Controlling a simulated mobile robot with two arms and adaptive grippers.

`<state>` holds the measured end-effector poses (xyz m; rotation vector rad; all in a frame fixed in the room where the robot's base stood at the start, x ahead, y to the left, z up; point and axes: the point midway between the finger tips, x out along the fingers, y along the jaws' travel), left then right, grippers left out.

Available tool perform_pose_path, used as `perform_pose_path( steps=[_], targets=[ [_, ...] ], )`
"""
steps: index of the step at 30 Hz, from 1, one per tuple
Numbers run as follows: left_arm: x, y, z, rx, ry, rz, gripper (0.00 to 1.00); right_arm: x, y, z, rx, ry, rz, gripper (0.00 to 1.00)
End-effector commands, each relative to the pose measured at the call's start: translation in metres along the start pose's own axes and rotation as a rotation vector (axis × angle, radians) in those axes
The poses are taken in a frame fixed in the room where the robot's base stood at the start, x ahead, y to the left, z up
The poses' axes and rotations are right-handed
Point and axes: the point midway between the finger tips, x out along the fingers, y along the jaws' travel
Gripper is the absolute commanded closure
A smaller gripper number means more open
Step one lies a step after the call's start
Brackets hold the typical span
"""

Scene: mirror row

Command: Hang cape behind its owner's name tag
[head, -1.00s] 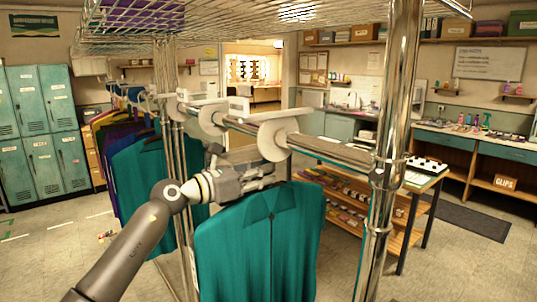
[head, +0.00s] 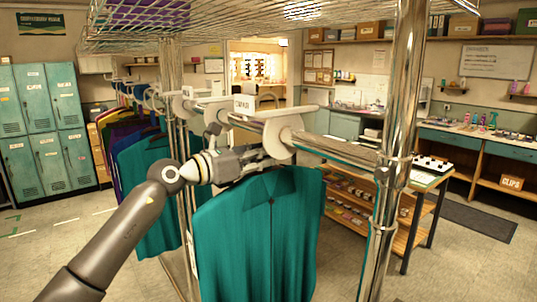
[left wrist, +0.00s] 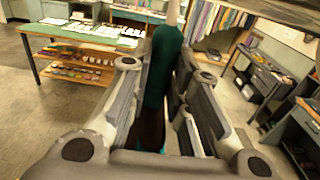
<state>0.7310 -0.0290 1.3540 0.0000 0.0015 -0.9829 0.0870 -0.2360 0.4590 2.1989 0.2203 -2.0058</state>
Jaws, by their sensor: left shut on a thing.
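A teal cape (head: 262,235) hangs below the near end of the metal rail (head: 345,153), its collar just under my left gripper. My left gripper (head: 268,163) is shut at the top of the cape, where the hanger is; its fingers cover most of the hanger. In the left wrist view teal cloth (left wrist: 163,65) shows between the fingers. White round dividers sit on the rail; the nearest divider (head: 291,137) is right beside the gripper. A white name tag (head: 243,105) stands above the rail; I cannot read it surely. My right gripper is out of view.
More capes, teal (head: 145,170) and purple, hang farther along the rail to the left. A chrome post (head: 397,130) stands to the right of the held cape. A wire shelf (head: 250,22) is overhead. A table with shelves (head: 375,195) stands behind.

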Motion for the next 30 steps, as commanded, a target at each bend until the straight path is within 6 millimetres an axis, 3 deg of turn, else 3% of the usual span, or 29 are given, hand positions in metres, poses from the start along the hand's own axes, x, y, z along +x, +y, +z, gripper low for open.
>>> perform_pose_path(
  steps=[21, 30],
  targets=[
    [-0.056, 0.000, 0.000, 0.001, -0.003, 0.001, 1.00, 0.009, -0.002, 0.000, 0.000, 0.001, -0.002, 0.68],
    [-0.054, 0.000, -0.024, 0.001, -0.003, 0.000, 1.00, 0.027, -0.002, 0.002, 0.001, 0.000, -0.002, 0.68]
  ],
)
